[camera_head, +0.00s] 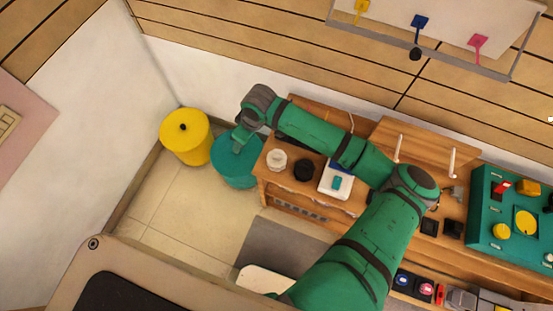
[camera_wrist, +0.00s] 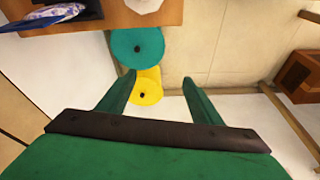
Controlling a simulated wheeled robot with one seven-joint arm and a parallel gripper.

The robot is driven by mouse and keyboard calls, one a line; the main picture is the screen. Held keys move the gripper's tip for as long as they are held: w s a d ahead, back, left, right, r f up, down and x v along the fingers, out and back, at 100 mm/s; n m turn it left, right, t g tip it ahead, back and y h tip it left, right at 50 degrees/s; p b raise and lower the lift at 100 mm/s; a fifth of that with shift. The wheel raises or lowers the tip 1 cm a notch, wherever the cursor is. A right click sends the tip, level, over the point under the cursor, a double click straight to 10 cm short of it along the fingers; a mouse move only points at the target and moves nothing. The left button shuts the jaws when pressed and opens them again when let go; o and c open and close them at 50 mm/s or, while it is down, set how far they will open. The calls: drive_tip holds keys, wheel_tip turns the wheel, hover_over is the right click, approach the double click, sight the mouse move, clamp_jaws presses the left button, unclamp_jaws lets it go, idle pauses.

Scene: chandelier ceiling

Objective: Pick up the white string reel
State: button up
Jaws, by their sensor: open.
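The white string reel (camera_head: 277,160) stands on the left end of the wooden workbench in the head view, beside a black reel (camera_head: 303,169). In the wrist view the white reel (camera_wrist: 144,5) is cut off by the top edge. My gripper (camera_head: 240,143) is beyond the bench's left end, above the teal bin and to the left of the reel. In the wrist view my gripper (camera_wrist: 158,77) has its two green fingers spread apart with nothing between them. It does not touch the reel.
A teal bin (camera_head: 232,170) and a yellow bin (camera_head: 186,137) stand on the floor left of the wooden workbench (camera_head: 262,187). A white device (camera_head: 334,188) lies right of the black reel. A teal panel (camera_head: 484,207) stands at the far right.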

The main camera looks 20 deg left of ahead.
sight(279, 156)
drive_tip(key=d+h, duration=0.1)
drive_tip(key=d, duration=0.2)
drive_tip(key=w+d+f+h, duration=0.1)
drive_tip(key=d, duration=0.3)
drive_tip(key=w+d+f+h, duration=0.1)
drive_tip(key=d, duration=0.3)
drive_tip(key=shift+d, duration=0.1)
wheel_tip(279, 156, down, 4)
drive_tip(key=shift+s+d+f, duration=0.1)
drive_tip(key=shift+d+f, duration=0.05)
drive_tip(key=shift+f, duration=3.2)
drive_tip(key=c, duration=0.6)
